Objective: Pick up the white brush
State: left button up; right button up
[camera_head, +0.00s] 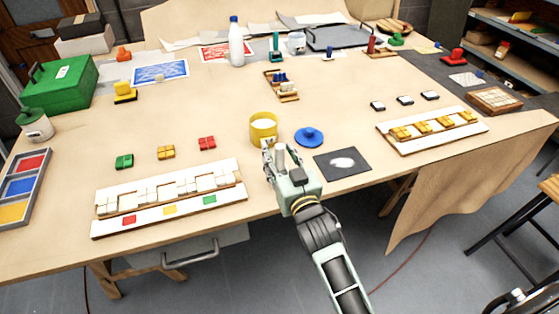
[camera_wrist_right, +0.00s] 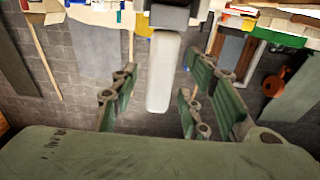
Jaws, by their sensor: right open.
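My right gripper (camera_head: 283,162) is over the front middle of the table, just in front of a yellow cup (camera_head: 264,130) with white contents. Its green fingers stand apart in the right wrist view (camera_wrist_right: 160,105). A pale, round-ended bar (camera_wrist_right: 160,80) shows between the fingers there, below a grey block. A pale upright piece (camera_head: 280,156) also shows at the fingers in the head view. I cannot tell whether it is the white brush, or whether it touches the fingers. No other clear white brush shows. My left gripper is not in view.
A blue round lid (camera_head: 309,137) and a dark mat (camera_head: 343,163) with a white patch lie right of my gripper. A white panel (camera_head: 168,190) lies left. A board with yellow pieces (camera_head: 432,128) lies right. A white bottle (camera_head: 236,45) stands behind.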

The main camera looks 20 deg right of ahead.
aim_at(280, 145)
jog(key=shift+w, duration=0.1)
jog(key=shift+c, duration=0.2)
grip_shut()
jog(key=shift+r, duration=0.15)
notch_tip(280, 145, up, 4)
jog(key=shift+r, duration=0.1)
jog(key=s+d+r+b, duration=0.1)
jog(key=s+d+r, duration=0.5)
jog(key=s+d, duration=0.1)
jog(key=shift+s+d+r, duration=0.25)
jog(key=shift+s+d, duration=0.1)
jog(key=shift+d, duration=0.55)
